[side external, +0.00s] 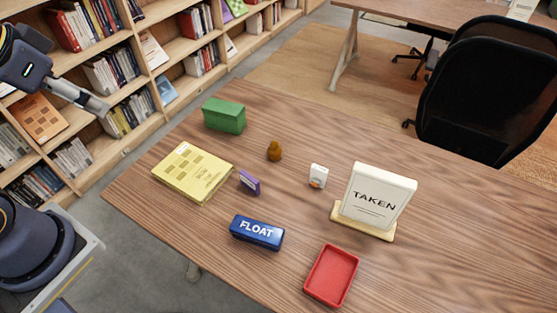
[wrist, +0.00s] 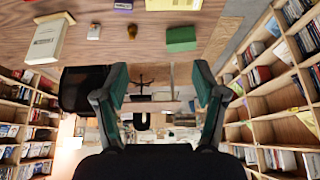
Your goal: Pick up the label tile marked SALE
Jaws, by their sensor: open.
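I cannot read SALE on anything in either view. The lettered things are a white panel marked TAKEN (side external: 373,199), upright in a pale wooden base (side external: 350,222), and a dark blue box marked FLOAT (side external: 257,232). The white panel also shows in the wrist view (wrist: 47,41), its lettering too small to read. My gripper (wrist: 161,84) is open and empty, its green-padded fingers wide apart in the wrist view. It is away from the tabletop things, with shelves and floor behind it.
The wooden table (side external: 300,145) holds a green box (side external: 224,116), a yellow book (side external: 192,173), a brown knobbed object (side external: 274,151), a small purple box (side external: 249,183), a small white object (side external: 318,176) and a red tray (side external: 331,275). A black chair (side external: 490,90) stands behind.

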